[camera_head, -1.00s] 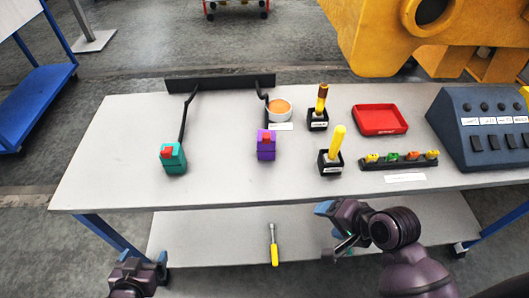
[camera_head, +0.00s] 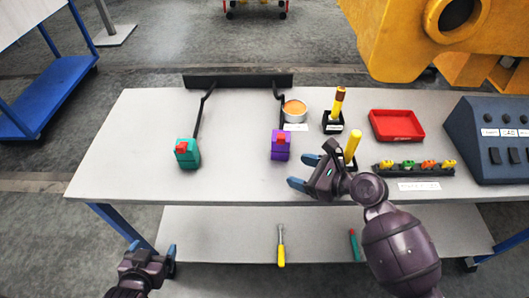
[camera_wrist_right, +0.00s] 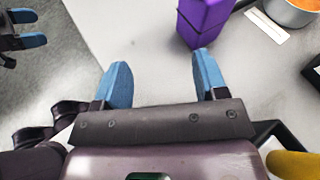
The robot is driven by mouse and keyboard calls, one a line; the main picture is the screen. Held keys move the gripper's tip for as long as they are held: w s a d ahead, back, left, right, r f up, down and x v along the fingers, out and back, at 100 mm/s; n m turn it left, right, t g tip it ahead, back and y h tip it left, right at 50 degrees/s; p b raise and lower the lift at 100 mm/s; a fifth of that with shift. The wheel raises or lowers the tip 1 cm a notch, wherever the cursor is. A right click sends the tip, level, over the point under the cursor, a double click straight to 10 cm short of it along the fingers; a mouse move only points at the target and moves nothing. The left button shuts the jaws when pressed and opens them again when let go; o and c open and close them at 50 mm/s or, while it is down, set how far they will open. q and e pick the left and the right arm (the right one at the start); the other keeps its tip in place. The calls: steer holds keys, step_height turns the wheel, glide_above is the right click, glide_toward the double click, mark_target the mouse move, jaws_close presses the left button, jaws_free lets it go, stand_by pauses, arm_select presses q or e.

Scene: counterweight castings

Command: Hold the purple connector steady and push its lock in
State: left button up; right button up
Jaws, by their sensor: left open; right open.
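The purple connector (camera_head: 280,150) stands on the table at the end of a black cable, with its red lock (camera_head: 281,137) on top. In the right wrist view the purple connector (camera_wrist_right: 203,18) is at the top, beyond the fingertips; its red lock is out of that view. My right gripper (camera_head: 302,172) is open and empty above the table's front part, to the right of and nearer than the connector, apart from it. Its blue fingers also show in the right wrist view (camera_wrist_right: 163,75). My left gripper (camera_head: 150,252) is open and empty, low in front of the table's front edge.
A teal connector (camera_head: 187,155) with a red lock stands to the left. Right of the purple connector are an orange-filled cup (camera_head: 294,110), holders with a brown-yellow stick (camera_head: 337,103) and a yellow stick (camera_head: 352,146), a red tray (camera_head: 396,125) and a control box (camera_head: 491,139). The front left tabletop is clear.

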mark_target(269, 165)
steer(key=shift+w+a+r+m, duration=0.25)
steer(key=shift+w+m, duration=0.3)
steer(key=shift+m, duration=0.15)
steer(key=b+x, duration=0.4)
steer(key=x, duration=0.2)
steer(key=shift+f, duration=0.2)
steer(key=shift+w+a+p, duration=0.45)
steer(key=shift+w+a, duration=0.1)
steer(key=shift+a, duration=0.2)
steer(key=shift+x, duration=1)
steer(key=shift+c, duration=0.3)
jaws_close()
steer(key=shift+o, duration=2.1)
jaws_free()
